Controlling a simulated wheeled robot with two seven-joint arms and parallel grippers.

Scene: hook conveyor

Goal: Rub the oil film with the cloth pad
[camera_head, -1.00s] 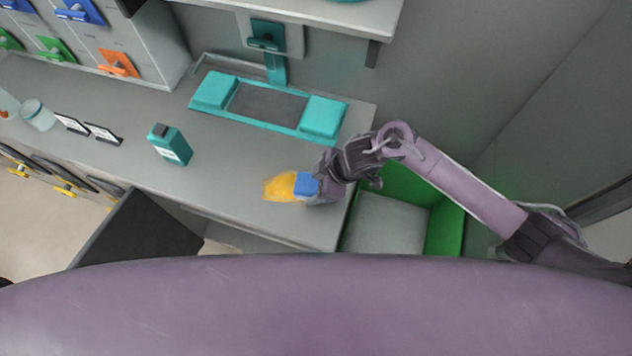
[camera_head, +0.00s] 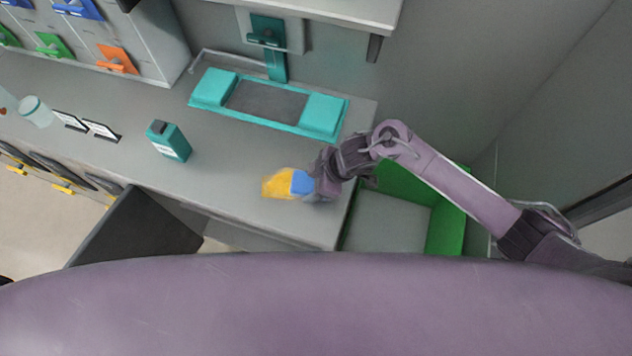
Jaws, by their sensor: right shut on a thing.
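The oil film (camera_head: 275,184) is a yellow-orange patch on the grey counter near its front right. The cloth pad (camera_head: 302,183) is blue and lies at the right edge of the film, covering part of it. My right gripper (camera_head: 314,184) is shut on the cloth pad from the right side; its fingertips are small and partly hidden. I cannot tell from this view how firmly the pad presses on the counter. My left gripper is not in view.
A teal bottle (camera_head: 169,142) stands left of the film. A teal-framed tray (camera_head: 270,104) lies behind. A green bin (camera_head: 445,225) stands right of the counter's edge. An open dark door (camera_head: 135,228) juts out in front. The counter (camera_head: 225,170) between bottle and film is clear.

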